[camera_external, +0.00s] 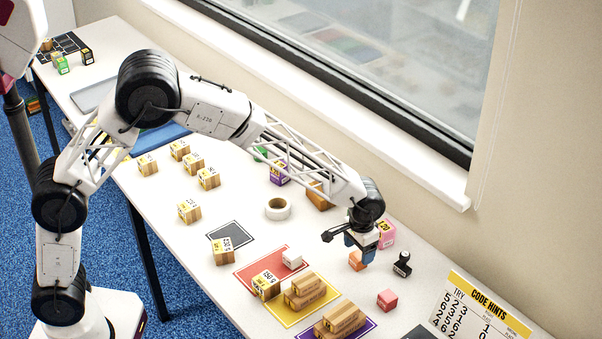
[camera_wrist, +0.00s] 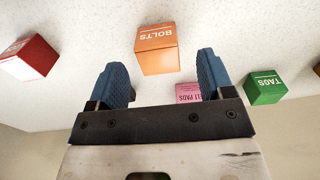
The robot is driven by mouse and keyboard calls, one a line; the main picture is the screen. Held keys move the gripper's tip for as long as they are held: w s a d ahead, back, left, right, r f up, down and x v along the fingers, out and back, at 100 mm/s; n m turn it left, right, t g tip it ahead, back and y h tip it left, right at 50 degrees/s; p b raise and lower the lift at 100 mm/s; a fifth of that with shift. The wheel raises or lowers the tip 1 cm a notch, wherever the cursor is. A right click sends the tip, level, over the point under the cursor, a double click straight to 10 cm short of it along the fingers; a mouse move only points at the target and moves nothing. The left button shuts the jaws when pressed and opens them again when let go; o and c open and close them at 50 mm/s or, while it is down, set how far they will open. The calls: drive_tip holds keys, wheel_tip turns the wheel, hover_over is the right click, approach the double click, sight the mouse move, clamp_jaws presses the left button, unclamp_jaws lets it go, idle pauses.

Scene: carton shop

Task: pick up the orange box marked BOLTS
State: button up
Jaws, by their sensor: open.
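The orange box marked BOLTS (camera_wrist: 157,50) shows in the wrist view, ahead of my gripper (camera_wrist: 160,72) and across the gap between its two blue fingers. The fingers are open, with a clear gap to the box on each side; nothing is held. In the external view the orange box (camera_external: 356,261) stands on the white table, right below my gripper (camera_external: 360,247), which points down. The fingers partly cover the box there, and I cannot tell how far down its sides they reach.
A pink box (camera_external: 386,233) stands close behind, and a black stamp (camera_external: 402,266) to the right. A red box (camera_external: 387,299) is nearer the front. The wrist view shows a green TAGS box (camera_wrist: 265,88) on the right and a red box (camera_wrist: 30,57) on the left.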

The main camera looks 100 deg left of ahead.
sight(359, 255)
drive_tip(key=shift+f, duration=1.8)
drive_tip(key=c, duration=1.1)
drive_tip(key=shift+r, duration=0.1)
drive_tip(key=shift+r, duration=4.95)
